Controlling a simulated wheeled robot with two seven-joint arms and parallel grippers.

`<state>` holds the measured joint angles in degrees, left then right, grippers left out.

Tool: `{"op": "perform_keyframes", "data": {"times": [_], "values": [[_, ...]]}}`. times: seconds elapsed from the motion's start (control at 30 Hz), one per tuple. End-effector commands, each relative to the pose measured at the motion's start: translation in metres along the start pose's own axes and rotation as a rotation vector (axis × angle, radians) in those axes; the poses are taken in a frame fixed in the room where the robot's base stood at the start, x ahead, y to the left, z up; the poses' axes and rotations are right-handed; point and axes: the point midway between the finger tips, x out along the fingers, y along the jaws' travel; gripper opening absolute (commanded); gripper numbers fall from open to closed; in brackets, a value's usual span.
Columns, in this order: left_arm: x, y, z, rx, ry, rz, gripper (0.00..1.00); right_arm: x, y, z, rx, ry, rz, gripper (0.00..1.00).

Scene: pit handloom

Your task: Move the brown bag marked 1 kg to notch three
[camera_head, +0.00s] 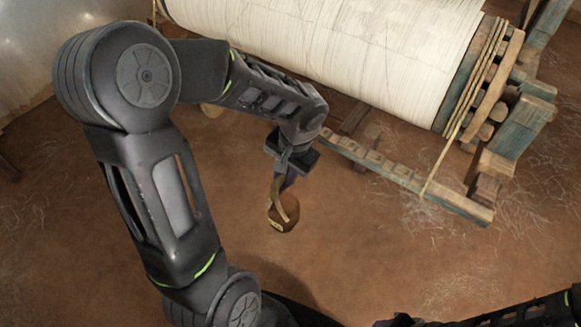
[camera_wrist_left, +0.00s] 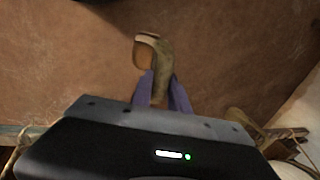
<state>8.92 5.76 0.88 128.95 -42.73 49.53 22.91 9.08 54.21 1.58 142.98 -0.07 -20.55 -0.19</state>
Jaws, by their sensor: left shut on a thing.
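My left gripper (camera_head: 287,182) is shut on the strap of a brown bag (camera_head: 284,217), which hangs below it in the head view. A small pale mark shows low on the bag, too small to read. In the left wrist view the purple fingers (camera_wrist_left: 162,92) close around the tan strap, and the bag (camera_wrist_left: 143,54) shows beyond them. A wooden bar with notches (camera_head: 400,174) lies to the right of the gripper, apart from the bag. My right gripper (camera_head: 398,321) is only partly in view at the bottom edge; its jaws cannot be made out.
A large roller wound with pale thread (camera_head: 350,45) fills the top. A rope (camera_head: 452,142) runs from its right end down to the notched bar. Worn wooden frame parts (camera_head: 520,125) stand at the right. The brown earth floor (camera_head: 370,260) below is clear apart from scattered fibres.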

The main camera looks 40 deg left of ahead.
Motion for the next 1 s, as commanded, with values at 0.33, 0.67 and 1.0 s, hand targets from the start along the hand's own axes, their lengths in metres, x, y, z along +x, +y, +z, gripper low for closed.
{"op": "perform_keyframes", "data": {"times": [0.33, 0.67, 1.0], "values": [[-0.004, -0.001, 0.028, -0.001, 0.004, 0.000, 0.00, -0.001, 0.000, 0.000, 0.000, 0.000, 0.000, 0.36], [-0.007, -0.001, 0.052, -0.001, 0.003, 0.000, 0.00, -0.003, -0.001, 0.000, 0.000, 0.000, 0.000, 0.36], [-0.007, -0.001, 0.062, -0.001, 0.003, 0.000, 0.00, -0.003, -0.001, 0.000, 0.000, 0.000, 0.000, 0.36]]}}
